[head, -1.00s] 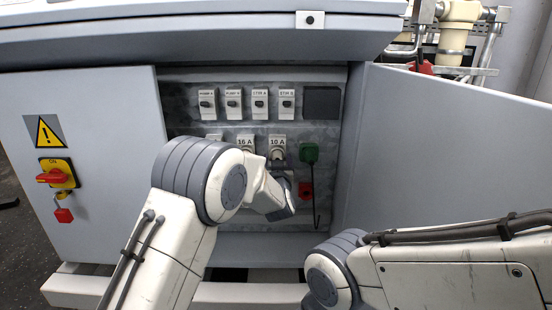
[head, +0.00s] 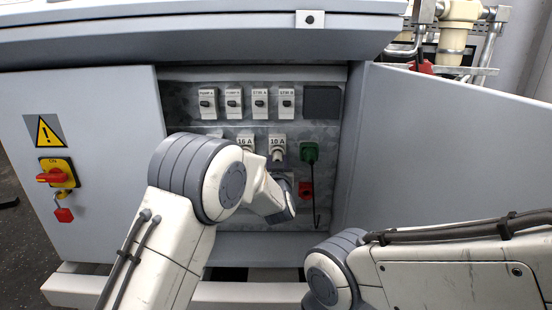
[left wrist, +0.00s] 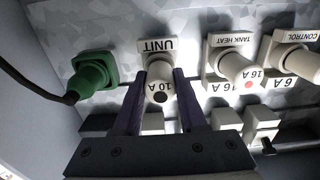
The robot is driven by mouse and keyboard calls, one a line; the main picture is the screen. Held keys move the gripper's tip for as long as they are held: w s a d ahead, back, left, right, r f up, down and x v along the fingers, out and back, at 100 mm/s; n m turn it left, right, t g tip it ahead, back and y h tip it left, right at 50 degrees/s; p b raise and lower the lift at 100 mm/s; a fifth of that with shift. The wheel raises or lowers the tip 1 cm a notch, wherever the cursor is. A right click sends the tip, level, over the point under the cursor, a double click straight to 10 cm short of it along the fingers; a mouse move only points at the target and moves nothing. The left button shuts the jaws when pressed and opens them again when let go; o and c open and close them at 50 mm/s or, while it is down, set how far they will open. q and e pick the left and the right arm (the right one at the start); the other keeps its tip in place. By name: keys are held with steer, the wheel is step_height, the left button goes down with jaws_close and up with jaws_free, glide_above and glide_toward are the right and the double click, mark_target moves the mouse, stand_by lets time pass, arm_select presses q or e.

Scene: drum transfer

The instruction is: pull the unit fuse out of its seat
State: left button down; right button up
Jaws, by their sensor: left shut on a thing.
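The unit fuse (left wrist: 160,80) is a pale round plug under the UNIT label, with a dark spot on its end. In the head view the unit fuse (head: 277,154) shows below the 10 A label. My left gripper (left wrist: 159,84) has its two dark fingers on either side of the fuse, shut on it. In the head view my left wrist hides most of that gripper. I cannot tell how far the fuse sits in its seat (left wrist: 157,47). My right gripper is out of view; only part of the right arm shows.
The tank heat fuse (left wrist: 236,67) and control fuse (left wrist: 298,63) sit beside it. A green plug (head: 309,153) with a dark cable and a red part (head: 305,189) are to the right. The open cabinet door (head: 450,170) bounds the right side.

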arm_select(q)
steer(key=shift+s, duration=2.45)
steer(key=shift+w, duration=0.15)
steer(key=shift+w, duration=0.25)
steer(key=shift+s, duration=0.1)
steer(key=s, duration=0.4)
steer(key=shift+s, duration=0.4)
